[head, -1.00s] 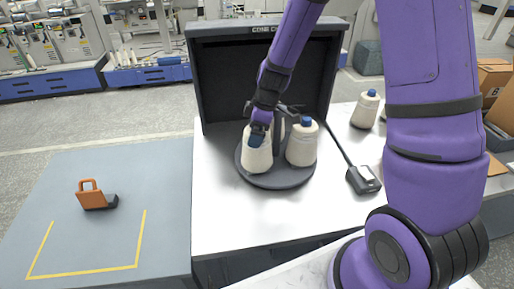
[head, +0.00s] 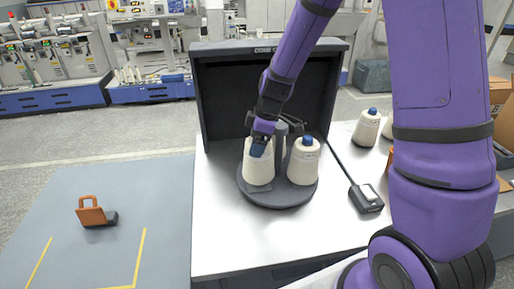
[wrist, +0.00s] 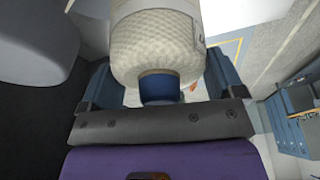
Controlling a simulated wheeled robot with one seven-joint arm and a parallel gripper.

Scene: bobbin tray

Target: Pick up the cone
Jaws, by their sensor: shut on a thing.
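My gripper (head: 261,143) is shut on a cream yarn cone (head: 258,171), gripping it near its blue top. In the wrist view the cone (wrist: 158,42) sits between the fingers of my gripper (wrist: 160,82), with its blue tip towards the palm. The cone is upright and appears slightly above the left front of a round dark turntable (head: 285,199); a darker patch shows under it. A second cream cone with a blue top (head: 303,166) stands on the turntable to the right, apart from the held one. The turntable's back is partly hidden.
A dark open-fronted cabinet (head: 225,95) stands behind the turntable, with a post at its middle. A corded device (head: 367,198) and another cone (head: 366,128) are to the right. An orange-handled object (head: 95,213) lies on the grey, yellow-marked surface at left.

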